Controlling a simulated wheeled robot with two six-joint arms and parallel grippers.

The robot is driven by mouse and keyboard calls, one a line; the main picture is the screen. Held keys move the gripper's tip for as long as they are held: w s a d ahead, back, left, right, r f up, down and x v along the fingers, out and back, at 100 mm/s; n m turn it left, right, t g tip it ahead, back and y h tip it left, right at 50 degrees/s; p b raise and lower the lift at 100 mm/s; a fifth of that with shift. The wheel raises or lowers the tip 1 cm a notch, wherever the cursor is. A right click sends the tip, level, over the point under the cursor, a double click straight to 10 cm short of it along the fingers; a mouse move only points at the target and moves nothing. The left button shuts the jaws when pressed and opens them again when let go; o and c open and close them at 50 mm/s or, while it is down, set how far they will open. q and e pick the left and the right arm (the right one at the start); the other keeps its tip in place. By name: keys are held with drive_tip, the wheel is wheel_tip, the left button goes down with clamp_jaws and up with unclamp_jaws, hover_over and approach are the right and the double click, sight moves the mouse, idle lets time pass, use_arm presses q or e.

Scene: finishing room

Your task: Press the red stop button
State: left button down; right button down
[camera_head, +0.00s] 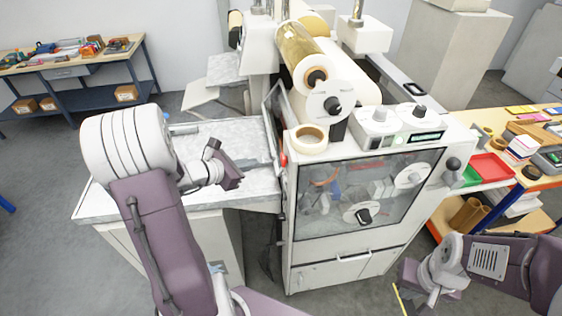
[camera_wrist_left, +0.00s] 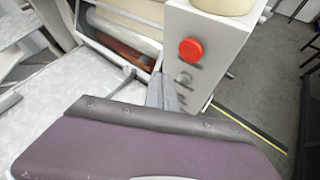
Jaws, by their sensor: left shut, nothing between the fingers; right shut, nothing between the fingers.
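The red stop button (camera_wrist_left: 190,51) is a round red knob on the white side panel of the machine in the left wrist view. In the head view only a sliver of red (camera_head: 284,159) shows at the machine's left side. My left gripper (camera_head: 240,170) is shut and empty over the grey table, left of that panel. Its fingers (camera_wrist_left: 161,92) show in the left wrist view, below and left of the button in the picture, apart from it. My right gripper (camera_head: 410,284) is shut and empty at the lower right, in front of the machine.
The white machine (camera_head: 340,257) has a windowed front and large rolls on top. The grey table (camera_head: 235,131) adjoins the machine at left. A workbench (camera_head: 490,118) with trays stands at right.

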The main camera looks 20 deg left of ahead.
sight(285, 160)
use_arm(q)
drive_tip(key=shift+w+d+b, duration=0.2)
drive_tip(key=shift+w+d, duration=0.2)
drive_tip(key=shift+d, duration=0.3)
drive_tip(key=shift+w+d+b, duration=0.25)
drive_tip(key=shift+w+d, duration=0.2)
drive_tip(key=shift+d, duration=0.25)
drive_tip(key=shift+w+d+b, duration=0.2)
drive_tip(key=shift+w+d, duration=0.2)
drive_tip(key=shift+d, duration=0.3)
idle(0.4)
drive_tip(key=shift+w+d+b, duration=0.25)
drive_tip(key=shift+d+b, duration=0.05)
drive_tip(key=shift+d, duration=0.1)
drive_tip(key=shift+w+d, duration=0.2)
drive_tip(key=shift+d, duration=0.1)
idle(0.6)
idle(0.4)
drive_tip(key=shift+s+a, duration=0.45)
drive_tip(key=shift+a, duration=0.25)
